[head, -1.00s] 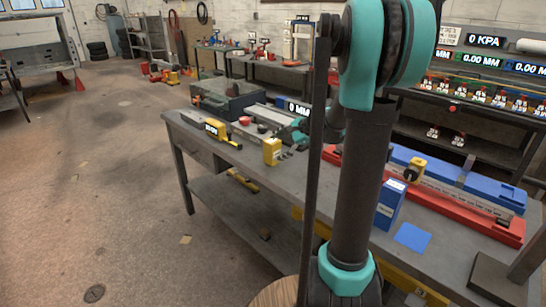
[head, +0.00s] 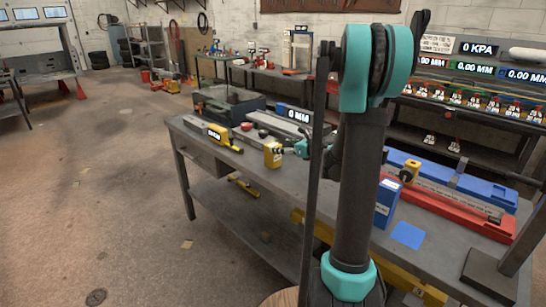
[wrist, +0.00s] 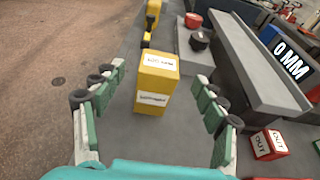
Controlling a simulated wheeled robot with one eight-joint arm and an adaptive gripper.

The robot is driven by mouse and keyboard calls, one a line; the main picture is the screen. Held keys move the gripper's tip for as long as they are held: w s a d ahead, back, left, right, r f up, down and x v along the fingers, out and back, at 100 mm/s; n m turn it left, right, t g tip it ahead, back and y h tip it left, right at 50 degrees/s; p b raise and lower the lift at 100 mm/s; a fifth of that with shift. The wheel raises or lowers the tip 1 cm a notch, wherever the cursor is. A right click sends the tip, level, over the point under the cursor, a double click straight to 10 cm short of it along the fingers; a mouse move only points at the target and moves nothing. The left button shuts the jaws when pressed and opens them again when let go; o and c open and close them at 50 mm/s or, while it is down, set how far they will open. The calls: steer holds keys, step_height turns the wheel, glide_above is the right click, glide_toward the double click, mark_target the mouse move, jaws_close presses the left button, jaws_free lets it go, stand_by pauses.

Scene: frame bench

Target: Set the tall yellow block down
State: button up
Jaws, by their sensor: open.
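The tall yellow block (head: 272,155) stands upright on the grey bench top (head: 240,168). In the wrist view the yellow block (wrist: 157,83) has white labels on its top and on the side facing me. My gripper (wrist: 160,90) is open, with its green-padded fingers spread on both sides of the block. In the head view my gripper (head: 302,148) is just right of the block, partly hidden by my arm.
A yellow tool (head: 222,138) lies left of the block. A grey rail (wrist: 250,65) with a 0 MM display runs to its right in the wrist view. A red block (wrist: 269,144) is near the right finger. A blue block (head: 387,203) stands beside a blue square (head: 407,235).

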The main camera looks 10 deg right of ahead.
mark_target(267, 145)
steer(key=x, duration=0.9)
steer(key=shift+w+a+f, duration=0.15)
steer(key=shift+w+a, duration=0.05)
steer(key=shift+w, duration=0.05)
steer(key=shift+c, duration=0.3)
jaws_close()
